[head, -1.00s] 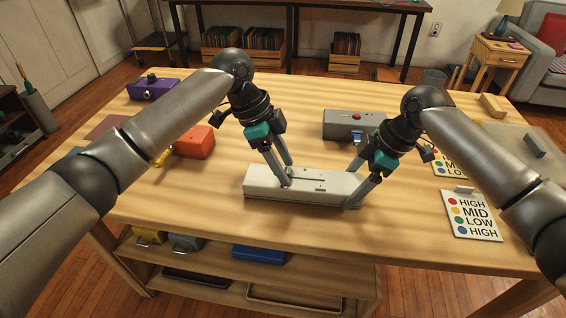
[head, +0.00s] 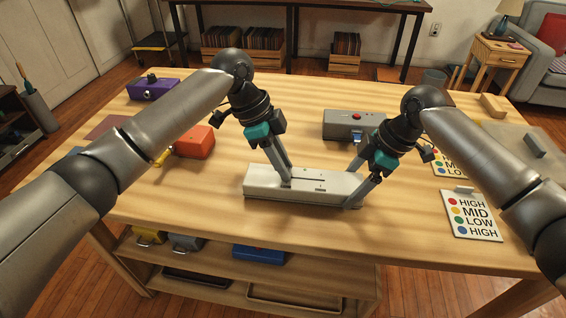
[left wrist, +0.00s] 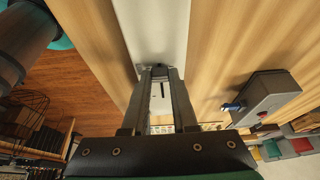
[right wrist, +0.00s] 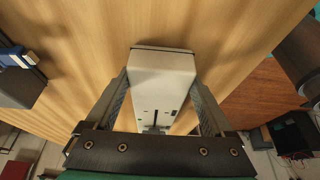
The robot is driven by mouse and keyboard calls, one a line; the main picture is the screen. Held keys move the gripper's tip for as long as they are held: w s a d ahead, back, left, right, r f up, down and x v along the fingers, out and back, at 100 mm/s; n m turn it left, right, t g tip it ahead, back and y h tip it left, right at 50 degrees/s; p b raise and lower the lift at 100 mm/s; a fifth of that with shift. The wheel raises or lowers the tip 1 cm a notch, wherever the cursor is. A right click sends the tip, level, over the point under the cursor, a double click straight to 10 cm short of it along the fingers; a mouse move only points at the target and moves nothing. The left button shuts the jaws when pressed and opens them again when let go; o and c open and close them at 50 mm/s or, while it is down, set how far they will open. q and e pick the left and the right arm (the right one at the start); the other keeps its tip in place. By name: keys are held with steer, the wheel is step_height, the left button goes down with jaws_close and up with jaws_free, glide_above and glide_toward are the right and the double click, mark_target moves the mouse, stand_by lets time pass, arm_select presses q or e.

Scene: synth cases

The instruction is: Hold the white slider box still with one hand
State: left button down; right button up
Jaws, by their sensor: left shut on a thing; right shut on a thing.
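The white slider box (head: 260,190) lies flat on the wooden table, its long side running left to right. My left gripper (head: 287,182) points down on the box's top, left of its middle. In the left wrist view its fingers are shut on a small dark slider knob (left wrist: 159,71) in the slot; the knob is mostly hidden in the head view. My right gripper (head: 353,203) is shut on the box's right end. In the right wrist view its fingers (right wrist: 160,78) press on both long sides of the white box (right wrist: 160,62).
A grey box with a red button (head: 350,124) stands behind the white box. An orange box (head: 195,142) and a purple box (head: 153,90) stand to the left. A card with coloured dots (head: 472,215) lies to the right. The table in front is clear.

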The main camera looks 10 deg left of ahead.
mark_target(326, 181)
stand_by(0.8)
arm_select(q)
steer(key=d, duration=0.7)
steer(key=shift+w+d, duration=0.1)
steer(key=shift+d, duration=0.2)
arm_select(e)
steer(key=shift+a, duration=0.1)
arm_select(q)
steer(key=c, duration=0.7)
jaws_free()
steer(key=shift+a, duration=0.1)
steer(key=v, duration=1.2)
